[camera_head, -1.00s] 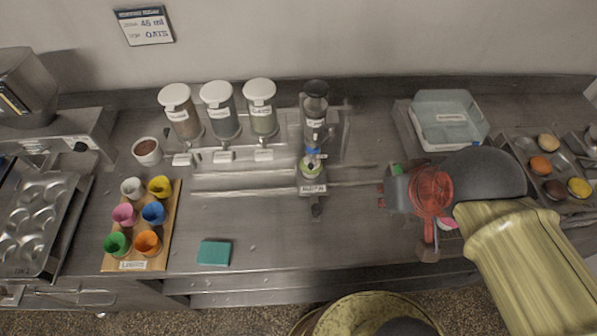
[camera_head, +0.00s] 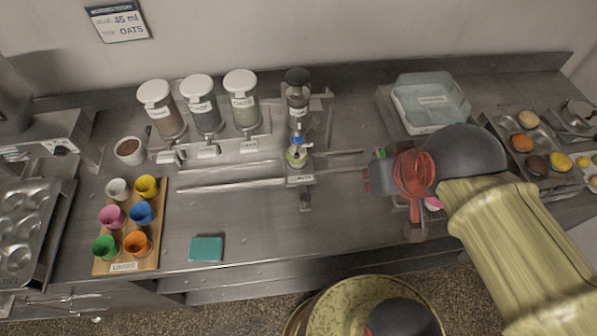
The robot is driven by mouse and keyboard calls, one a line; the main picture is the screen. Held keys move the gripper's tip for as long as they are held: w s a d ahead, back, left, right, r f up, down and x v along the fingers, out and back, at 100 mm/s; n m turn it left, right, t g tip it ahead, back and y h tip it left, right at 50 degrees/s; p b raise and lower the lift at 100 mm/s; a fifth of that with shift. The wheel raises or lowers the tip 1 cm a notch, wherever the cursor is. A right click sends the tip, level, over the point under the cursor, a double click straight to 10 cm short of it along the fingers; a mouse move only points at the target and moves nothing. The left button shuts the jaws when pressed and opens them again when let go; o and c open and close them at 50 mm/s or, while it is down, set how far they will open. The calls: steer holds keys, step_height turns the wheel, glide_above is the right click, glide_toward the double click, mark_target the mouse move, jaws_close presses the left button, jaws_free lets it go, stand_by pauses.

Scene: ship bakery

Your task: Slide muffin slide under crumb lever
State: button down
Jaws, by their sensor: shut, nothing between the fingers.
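The muffin slide (camera_head: 299,180) is a small labelled carriage at the lower end of the metal rails (camera_head: 230,182), with a light green cup and a blue piece on it. It sits below the dark-topped dispenser (camera_head: 297,100), which stands to the right of three white-lidded dispensers. I cannot tell which part is the crumb lever; small levers (camera_head: 210,150) show under the white-lidded dispensers.
A board of coloured liners (camera_head: 128,262) and a teal sponge (camera_head: 206,249) lie at the front left. A brown-filled bowl (camera_head: 130,150) is beside the dispensers. A clear-lidded box (camera_head: 430,102) and a muffin tray (camera_head: 509,141) are at the right.

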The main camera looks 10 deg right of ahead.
mark_target(306, 196)
steer(key=c, duration=2.6)
jaws_free()
